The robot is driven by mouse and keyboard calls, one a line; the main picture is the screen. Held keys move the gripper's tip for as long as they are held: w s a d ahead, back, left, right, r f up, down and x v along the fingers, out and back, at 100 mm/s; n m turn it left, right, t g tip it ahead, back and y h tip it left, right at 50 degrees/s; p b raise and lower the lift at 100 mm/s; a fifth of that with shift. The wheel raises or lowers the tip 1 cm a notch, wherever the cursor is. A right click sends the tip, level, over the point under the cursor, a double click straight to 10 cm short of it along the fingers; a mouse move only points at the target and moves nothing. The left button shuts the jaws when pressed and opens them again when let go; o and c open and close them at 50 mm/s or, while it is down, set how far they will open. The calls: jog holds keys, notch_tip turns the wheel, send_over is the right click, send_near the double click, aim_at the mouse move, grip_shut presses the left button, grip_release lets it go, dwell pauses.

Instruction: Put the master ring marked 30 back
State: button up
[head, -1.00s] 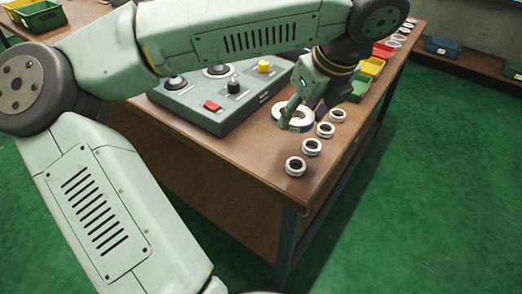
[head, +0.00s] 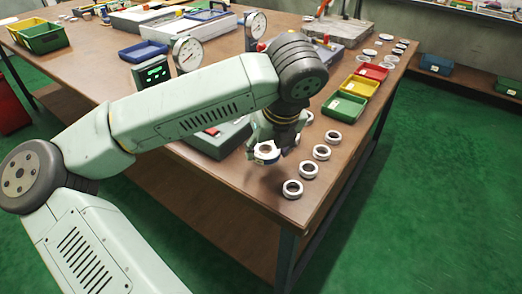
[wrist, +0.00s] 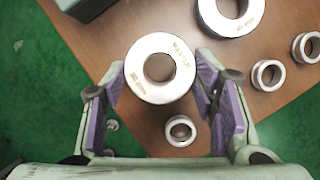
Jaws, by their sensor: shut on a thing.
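My gripper (wrist: 160,75) is shut on a thick pale metal ring (wrist: 134,76), held between its purple-padded fingers. The ring's face carries dark lettering that seems to read MASTER and a number starting with 30. In the head view my gripper (head: 266,147) holds this ring (head: 267,153) near the bench's front corner, left of a row of small rings. A larger marked ring (wrist: 207,15) lies on the bench at the top of the wrist view, its number unclear. In the head view my arm partly hides a pale ring (head: 306,118) behind the gripper.
Small rings (head: 292,189) stand in a row along the bench's right edge. One small ring (wrist: 181,130) lies below the held one. Green (head: 343,108), yellow and red bins stand farther back. A grey control box (head: 215,143) is left of my gripper, partly hidden.

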aim_at(261, 167)
jog(key=shift+w+a, duration=0.2)
jog(key=shift+a, duration=0.05)
jog(key=x, duration=0.1)
jog(key=p+x, duration=0.1)
jog(key=x, duration=0.1)
jog(key=shift+s+a+f+p, duration=0.2)
jog(key=shift+a+p, duration=0.05)
jog(key=shift+p, duration=0.05)
jog(key=shift+f, duration=0.25)
jog(key=shift+f+b, duration=0.2)
jog(key=shift+b, duration=0.2)
jog(key=o, duration=1.7)
jog(key=shift+r+p, duration=0.45)
jog(key=shift+p, duration=0.15)
jog(key=b+v, duration=0.2)
jog(key=v, duration=0.9)
jog(key=shift+s+r, duration=0.15)
jog(key=shift+r, duration=0.05)
